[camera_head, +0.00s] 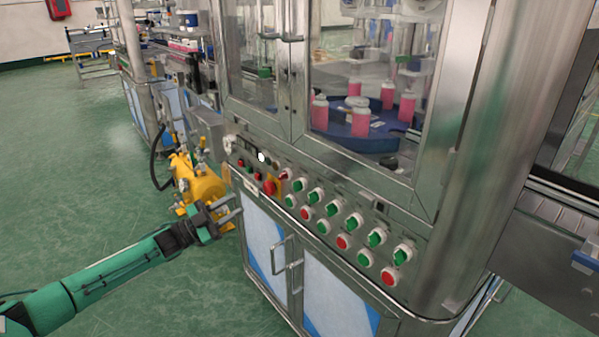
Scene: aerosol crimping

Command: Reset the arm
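My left arm comes in from the lower left, green with a dark wrist. My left gripper (233,208) points right, close in front of the left end of the machine's control panel (325,192). Its two grey fingers look apart, with nothing visible between them. I cannot tell whether they touch the machine. The panel carries a red emergency knob (269,187) on a yellow plate, and several green and red buttons and switches. My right gripper is not in the picture.
The crimping machine (452,110) has glass doors, with pink bottles (359,122) on a blue turntable (345,140) inside. Door handles (280,258) stick out below the panel. A yellow pump-like unit (197,183) stands behind my gripper. Green floor (70,190) at left is clear.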

